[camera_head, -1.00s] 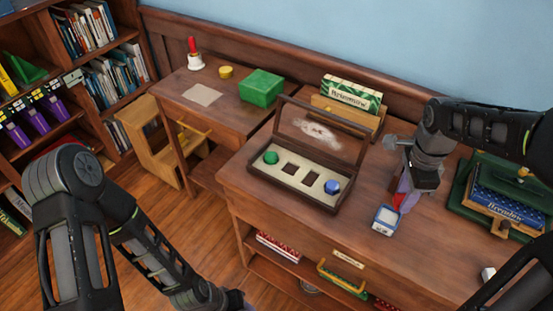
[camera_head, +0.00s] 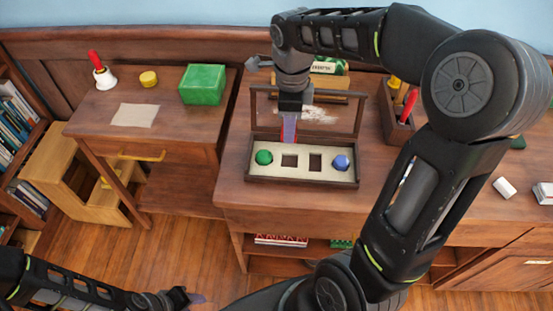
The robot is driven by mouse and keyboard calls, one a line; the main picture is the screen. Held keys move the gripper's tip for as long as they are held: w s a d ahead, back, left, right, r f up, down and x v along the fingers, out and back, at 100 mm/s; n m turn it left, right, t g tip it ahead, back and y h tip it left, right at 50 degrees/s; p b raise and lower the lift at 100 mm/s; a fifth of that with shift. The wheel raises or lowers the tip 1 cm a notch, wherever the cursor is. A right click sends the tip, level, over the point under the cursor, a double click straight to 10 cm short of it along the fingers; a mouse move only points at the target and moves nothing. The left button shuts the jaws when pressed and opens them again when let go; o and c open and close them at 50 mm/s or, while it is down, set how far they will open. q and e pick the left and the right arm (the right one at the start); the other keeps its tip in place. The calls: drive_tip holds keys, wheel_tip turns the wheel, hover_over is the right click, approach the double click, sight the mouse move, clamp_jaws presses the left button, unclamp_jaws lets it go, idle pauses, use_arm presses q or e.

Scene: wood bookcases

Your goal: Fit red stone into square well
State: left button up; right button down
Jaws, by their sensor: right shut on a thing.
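An open wooden box (camera_head: 250,177) lies on the desk, its lid raised at the back. Its pale panel holds a green stone (camera_head: 264,157) at left and a blue stone (camera_head: 341,162) at right. Between them are two dark empty wells, a squarish one (camera_head: 289,161) and a taller one (camera_head: 315,163). My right gripper (camera_head: 289,138) points down just behind and above the squarish well, shut on the red stone (camera_head: 284,131); only a bit of red shows between its purple fingers. My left gripper (camera_head: 192,298) is low at the bottom edge, away from the desk; its jaws are unclear.
A side desk at left bears a green box (camera_head: 203,84), a paper sheet (camera_head: 135,115), a yellow tin (camera_head: 149,78) and a red-handled bell (camera_head: 101,72). A wooden holder (camera_head: 397,126) stands right of the box. The raised lid (camera_head: 262,110) is close to my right gripper.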

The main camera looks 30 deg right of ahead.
drive_tip(key=shift+s+d, duration=0.3)
drive_tip(key=shift+d, duration=0.05)
drive_tip(key=shift+w+a, duration=0.15)
drive_tip(key=shift+a, duration=0.05)
hover_over(290, 162)
drive_tip(key=shift+f, duration=3.15)
drive_tip(key=shift+f+p, duration=0.3)
drive_tip(key=shift+f, duration=1.55)
drive_tip(key=shift+f, duration=0.2)
drive_tip(key=c, duration=1)
unclamp_jaws()
drive_tip(key=shift+o, duration=0.2)
